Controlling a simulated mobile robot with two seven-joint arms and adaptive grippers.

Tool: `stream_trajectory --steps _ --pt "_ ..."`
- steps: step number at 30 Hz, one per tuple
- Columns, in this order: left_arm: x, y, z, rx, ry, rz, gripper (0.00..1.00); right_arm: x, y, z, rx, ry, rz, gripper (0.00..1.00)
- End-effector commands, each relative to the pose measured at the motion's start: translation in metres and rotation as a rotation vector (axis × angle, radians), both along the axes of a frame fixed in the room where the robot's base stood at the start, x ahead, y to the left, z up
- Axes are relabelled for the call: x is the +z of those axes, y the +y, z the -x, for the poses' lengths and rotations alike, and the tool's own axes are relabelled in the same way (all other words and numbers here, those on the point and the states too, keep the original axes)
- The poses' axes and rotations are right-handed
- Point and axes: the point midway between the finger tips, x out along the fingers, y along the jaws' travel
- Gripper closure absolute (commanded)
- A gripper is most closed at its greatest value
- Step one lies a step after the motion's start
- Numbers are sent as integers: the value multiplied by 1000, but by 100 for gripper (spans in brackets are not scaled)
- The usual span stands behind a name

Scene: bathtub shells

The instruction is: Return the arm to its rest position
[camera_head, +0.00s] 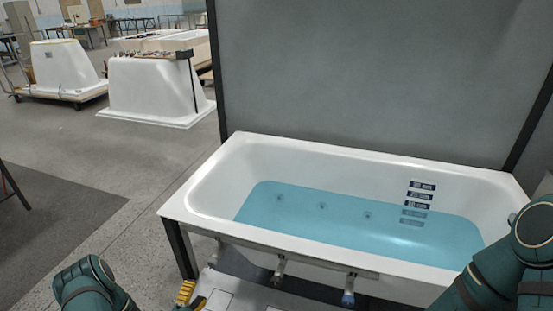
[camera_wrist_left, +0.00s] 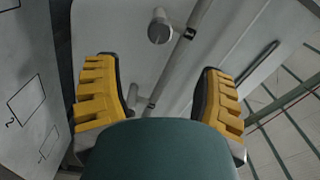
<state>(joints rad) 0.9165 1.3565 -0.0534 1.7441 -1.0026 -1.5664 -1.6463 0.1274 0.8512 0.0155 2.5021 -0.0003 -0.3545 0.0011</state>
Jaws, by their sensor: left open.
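My left arm (camera_head: 88,285) comes in at the bottom left of the head view. My left gripper (camera_head: 188,294) shows only partly at the bottom edge, close to the front left of the tub. In the left wrist view the gripper (camera_wrist_left: 158,82) has its two yellow ridged fingers wide apart, with nothing held between them. A grey round-ended fitting (camera_wrist_left: 159,27) and a thin rail (camera_wrist_left: 180,55) lie beyond the fingers. My right arm (camera_head: 510,262) fills the lower right of the head view; its gripper is out of view.
A white bathtub (camera_head: 190,203) with blue water (camera_head: 330,215) stands ahead. Several fittings hang along its front, one with a blue tip (camera_head: 348,291). A panel with numbered outlines (camera_wrist_left: 27,98) is beside the gripper. Floor (camera_head: 75,230) on the left is mostly clear.

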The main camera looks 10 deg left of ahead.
Motion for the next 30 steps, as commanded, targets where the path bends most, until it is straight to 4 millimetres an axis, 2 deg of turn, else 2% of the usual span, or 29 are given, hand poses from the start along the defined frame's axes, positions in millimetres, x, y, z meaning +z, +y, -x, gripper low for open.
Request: stream_trajectory --steps 2,5,8,9,13,17,21,25,27,30 --pt "1 -5 -5 -5 22 28 30 0 0 0 0 0 0 53" --pt "5 -23 -19 -14 110 139 30 0 0 0 0 0 0 53" --pt "10 -57 -34 -8 278 342 30 0 0 0 0 0 0 53" --pt "12 -74 -38 4 362 439 30 0 0 0 0 0 0 53" --pt "21 -135 -30 96 655 754 30 0 0 0 0 0 0 53" --pt "36 -194 4 269 946 1033 30 0 0 0 0 0 0 53" --pt "58 -245 61 528 1208 1255 30 0 0 0 0 0 0 53" --pt "75 -272 108 753 1354 1367 30 0 0 0 0 0 0 53" --pt "81 -279 124 836 1393 1397 30 0 0 0 0 0 0 53" --pt "85 -284 136 902 1422 1419 30 0 0 0 0 0 0 53"
